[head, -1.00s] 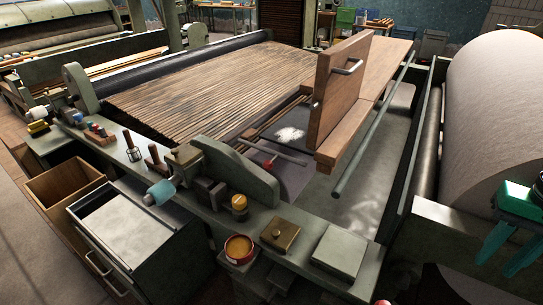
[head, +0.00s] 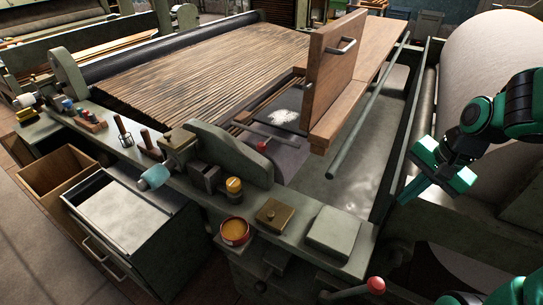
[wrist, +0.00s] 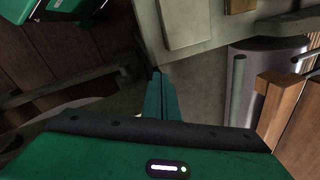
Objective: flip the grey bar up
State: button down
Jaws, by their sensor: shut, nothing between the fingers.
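A long round grey bar (head: 368,105) runs slantwise beside the wooden board, over the grey bed of the machine. Its near end also shows in the wrist view (wrist: 237,90), right of my fingers. A shorter flat grey bar (head: 270,136) lies low near the white powder, with a red knob (head: 262,146) close to it. I cannot tell for sure which one the task names. My gripper (head: 402,201) is green, shut and empty, over the machine's right side rail, right of the long bar and apart from it. In the wrist view its fingers (wrist: 157,72) are together.
An upright wooden board (head: 330,80) with a handle stands left of the long bar. A large pale roll (head: 490,60) is at the right. A red-knobbed lever (head: 375,285) sticks out at the front. A grey block (head: 337,232) and red tin (head: 235,232) sit on the front ledge.

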jog(key=w+a+f+m+t+y, duration=0.1)
jog(key=w+a+m+y, duration=0.3)
jog(key=w+a+m, duration=0.3)
jog(key=w+a+f+m+t+y, duration=0.2)
jog(key=w+a+m+y, duration=0.3)
jog(key=a, duration=1.3)
jog(key=shift+w+a+m, duration=0.2)
jog(key=shift+w+m, duration=0.9)
jog(key=shift+m, duration=0.2)
jog(key=shift+f, duration=0.15)
jog(key=w+a, duration=0.4)
jog(key=a, duration=0.4)
jog(key=shift+w+f+t, duration=0.3)
jog(key=shift+w+f, duration=0.1)
jog(key=shift+r, duration=0.1)
